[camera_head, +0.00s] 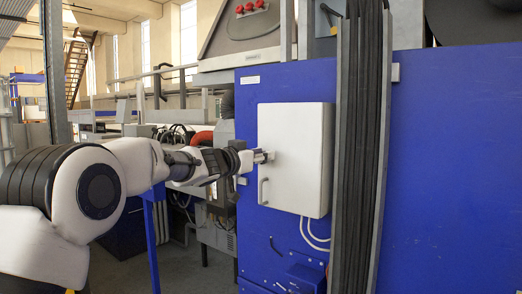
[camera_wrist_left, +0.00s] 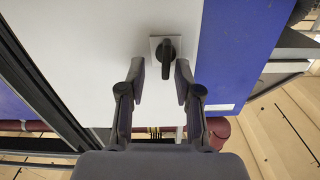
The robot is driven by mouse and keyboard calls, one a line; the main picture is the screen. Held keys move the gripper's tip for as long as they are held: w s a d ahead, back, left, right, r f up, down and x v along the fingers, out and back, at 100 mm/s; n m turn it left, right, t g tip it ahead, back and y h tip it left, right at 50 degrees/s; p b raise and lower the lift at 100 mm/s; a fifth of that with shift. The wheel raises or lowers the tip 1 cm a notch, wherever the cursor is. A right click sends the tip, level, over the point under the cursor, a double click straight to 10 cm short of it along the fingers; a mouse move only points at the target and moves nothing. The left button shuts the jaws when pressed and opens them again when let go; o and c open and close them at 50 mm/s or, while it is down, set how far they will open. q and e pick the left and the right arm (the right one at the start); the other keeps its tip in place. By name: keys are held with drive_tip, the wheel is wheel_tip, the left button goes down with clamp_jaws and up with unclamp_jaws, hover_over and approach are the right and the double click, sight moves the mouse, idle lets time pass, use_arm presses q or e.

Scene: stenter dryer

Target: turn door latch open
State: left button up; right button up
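The white cabinet door (camera_head: 295,150) is shut on the blue machine housing. The black door latch (camera_wrist_left: 166,56) sits on a small pale square plate on the white door in the left wrist view. Its narrow handle lies nearly upright in that picture. My left gripper (camera_head: 264,156) reaches the door's left edge in the head view and hides the latch there. In the left wrist view the left gripper (camera_wrist_left: 160,72) is open, with one finger on each side of the latch handle. I see gaps at both sides; contact is not visible. My right gripper is out of view.
A grey bar handle (camera_head: 263,191) stands out from the door below the left gripper. Thick black cables (camera_head: 358,150) run vertically just right of the door. Blue housing (camera_head: 455,160) fills the right side. A red pipe (camera_head: 202,138) lies behind my left arm.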

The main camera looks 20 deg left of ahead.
use_arm(q)
drive_tip(key=shift+w+a+f, duration=0.1)
drive_tip(key=shift+a, duration=0.35)
clamp_jaws()
drive_tip(key=shift+d, duration=0.1)
drive_tip(key=shift+m, duration=0.3)
drive_tip(key=m+b, duration=0.1)
drive_tip(key=m, duration=0.4)
drive_tip(key=m+b, duration=0.1)
drive_tip(key=m, duration=0.4)
drive_tip(key=d+m+b, duration=0.1)
drive_tip(key=m, duration=0.5)
drive_tip(key=shift+s+f, duration=0.3)
drive_tip(key=shift+f, duration=0.05)
drive_tip(key=shift+m+b, duration=0.3)
